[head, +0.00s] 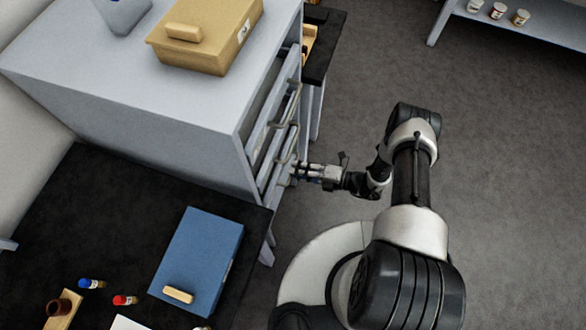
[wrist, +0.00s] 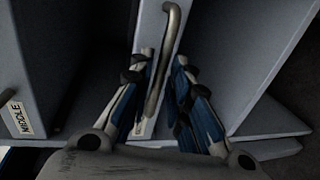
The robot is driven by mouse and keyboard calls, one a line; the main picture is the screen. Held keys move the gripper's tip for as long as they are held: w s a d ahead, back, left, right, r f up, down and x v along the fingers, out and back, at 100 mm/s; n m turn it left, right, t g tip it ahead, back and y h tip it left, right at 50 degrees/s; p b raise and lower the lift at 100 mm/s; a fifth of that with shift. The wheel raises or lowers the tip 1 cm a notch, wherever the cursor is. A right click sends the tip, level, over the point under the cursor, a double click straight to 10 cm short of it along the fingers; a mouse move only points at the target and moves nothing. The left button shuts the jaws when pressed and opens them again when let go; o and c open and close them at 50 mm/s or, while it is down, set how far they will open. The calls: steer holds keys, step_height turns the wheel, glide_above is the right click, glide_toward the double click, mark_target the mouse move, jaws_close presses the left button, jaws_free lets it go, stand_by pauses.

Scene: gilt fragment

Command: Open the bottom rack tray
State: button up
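The grey rack (head: 150,120) stands at the left of the head view, with several tray fronts and bar handles on its right side. My gripper (head: 297,171) is at the lowest part of that side that I can see. In the wrist view a bar handle (wrist: 170,25) runs between the fingers of my gripper (wrist: 164,60). The fingers are apart, one on each side of the bar, with a gap showing. A tray with a "MIDDLE" label (wrist: 17,118) is at the left of the wrist view.
A tan box (head: 205,45) sits on top of the rack. A dark table (head: 80,200) in front holds a blue box (head: 200,255) and small bottles (head: 92,284). A shelf with jars (head: 497,11) is at the back right. The floor (head: 500,150) to the right is clear.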

steer(key=shift+x, duration=1.1)
steer(key=shift+c, duration=0.6)
jaws_close()
